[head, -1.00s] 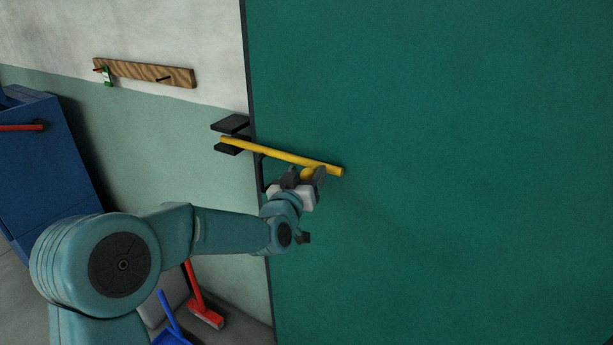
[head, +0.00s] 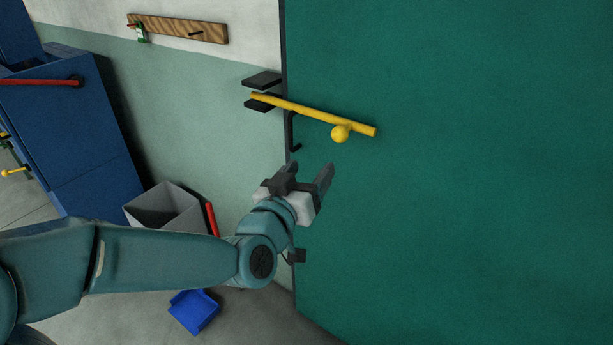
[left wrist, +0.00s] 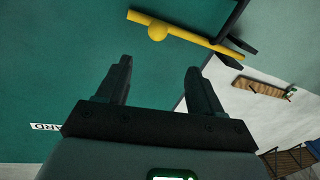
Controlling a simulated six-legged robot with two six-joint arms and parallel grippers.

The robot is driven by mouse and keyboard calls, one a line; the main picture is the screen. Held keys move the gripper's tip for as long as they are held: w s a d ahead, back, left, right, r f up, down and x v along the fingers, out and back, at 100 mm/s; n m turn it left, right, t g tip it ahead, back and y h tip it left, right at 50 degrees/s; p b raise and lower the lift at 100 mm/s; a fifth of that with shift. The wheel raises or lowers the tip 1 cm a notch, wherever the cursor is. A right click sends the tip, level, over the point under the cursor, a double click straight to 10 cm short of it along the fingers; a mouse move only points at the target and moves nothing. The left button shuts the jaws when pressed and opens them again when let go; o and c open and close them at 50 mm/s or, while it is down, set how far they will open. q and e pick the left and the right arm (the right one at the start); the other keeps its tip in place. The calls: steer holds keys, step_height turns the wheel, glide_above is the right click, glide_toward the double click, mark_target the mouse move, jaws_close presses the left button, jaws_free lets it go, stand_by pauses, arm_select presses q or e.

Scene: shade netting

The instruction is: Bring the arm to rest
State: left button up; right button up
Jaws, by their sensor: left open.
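My left gripper (head: 311,176) is open and empty in front of the green panel (head: 460,170), below a yellow bar. In the left wrist view its two dark fingers (left wrist: 158,82) stand apart with nothing between them. The yellow bar (head: 310,112) with a round yellow knob (head: 340,133) slopes across the panel's left edge. Its left end lies between two dark bracket plates (head: 263,91) by the wall. The bar also shows at the top of the left wrist view (left wrist: 190,36), clear of the fingers. My right gripper is not in view.
A blue cabinet (head: 75,130) with a red bar stands at the left. A grey bin (head: 165,210) and a blue dustpan (head: 194,311) are on the floor near my left arm. A wooden peg rail (head: 178,28) hangs on the wall.

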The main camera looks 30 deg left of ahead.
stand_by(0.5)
arm_select(q)
steer(key=d+f+m+g+h+p, duration=0.1)
steer(key=d+f+g+h, duration=0.2)
steer(key=f, duration=1.1)
steer(key=d+f+m+g, duration=0.1)
steer(key=d+f+g, duration=0.35)
steer(key=f, duration=0.95)
steer(key=s+d+f+g+h, duration=0.2)
steer(key=s+d+f+g, duration=0.2)
steer(key=s+f, duration=0.4)
steer(key=s+d+f+g+h, duration=0.1)
steer(key=s+d+f+g, duration=0.4)
steer(key=s+f, duration=0.4)
steer(key=s+g, duration=0.1)
steer(key=s, duration=0.2)
steer(key=shift+h+p, duration=0.35)
steer(key=shift+h, duration=0.05)
